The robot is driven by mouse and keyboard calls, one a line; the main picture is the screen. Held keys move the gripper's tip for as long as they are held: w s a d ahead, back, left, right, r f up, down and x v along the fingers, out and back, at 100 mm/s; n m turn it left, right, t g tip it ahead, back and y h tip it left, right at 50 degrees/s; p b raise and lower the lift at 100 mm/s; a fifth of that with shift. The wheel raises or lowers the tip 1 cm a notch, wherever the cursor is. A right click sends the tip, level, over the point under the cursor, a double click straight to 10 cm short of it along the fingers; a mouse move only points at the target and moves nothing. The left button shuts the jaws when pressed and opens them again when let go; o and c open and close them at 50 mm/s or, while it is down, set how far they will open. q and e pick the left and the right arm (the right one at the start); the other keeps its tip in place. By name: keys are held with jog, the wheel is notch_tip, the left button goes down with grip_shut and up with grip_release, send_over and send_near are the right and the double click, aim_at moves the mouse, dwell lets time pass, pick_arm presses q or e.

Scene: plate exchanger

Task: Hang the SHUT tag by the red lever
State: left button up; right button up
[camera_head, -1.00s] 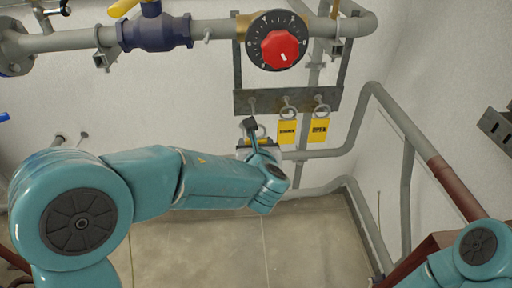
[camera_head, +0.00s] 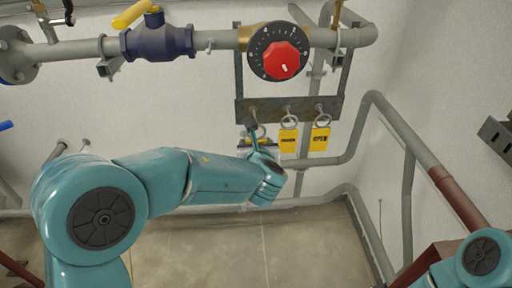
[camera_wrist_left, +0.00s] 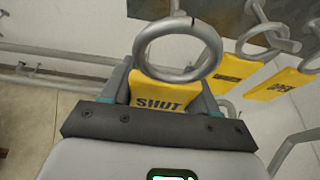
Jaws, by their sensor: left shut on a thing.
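The SHUT tag (camera_wrist_left: 165,95) is yellow, with a thick grey ring (camera_wrist_left: 178,48) above it in the left wrist view. My left gripper (camera_head: 258,143) is shut on the tag, just below the left end of the grey rack plate (camera_head: 297,108). In the head view the gripper hides most of the tag. I cannot tell whether its ring is on or off the peg there. Two other yellow tags hang on rings to the right: one with unclear lettering (camera_head: 288,141) and OPEN (camera_wrist_left: 283,85). No red lever shows. A red knob (camera_head: 282,61) sits on a black dial above the rack.
A blue valve (camera_head: 158,40) with a yellow lever (camera_head: 132,14) sits on the upper pipe. Grey pipes (camera_head: 371,130) run along the wall, right of the tags. A dark bracket (camera_head: 497,137) juts in at right. Bare floor (camera_head: 220,250) lies below.

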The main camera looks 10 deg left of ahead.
pick_arm(q)
jog(key=shift+w+a+p, duration=0.15)
jog(key=shift+w+a, duration=0.15)
jog(key=shift+w, duration=0.55)
jog(key=shift+w+a+p, duration=0.2)
jog(key=shift+w+a, duration=0.05)
jog(key=shift+w, duration=0.55)
jog(key=shift+w+a+p, duration=0.15)
jog(key=shift+w+a, duration=0.15)
jog(key=shift+w, duration=0.55)
jog(key=s+d+b, duration=0.2)
jog(key=s+b, duration=0.1)
jog(key=s, duration=0.5)
jog(key=shift+d+r, duration=0.25)
jog(key=shift+d, duration=0.05)
jog(key=shift+w+f, duration=0.1)
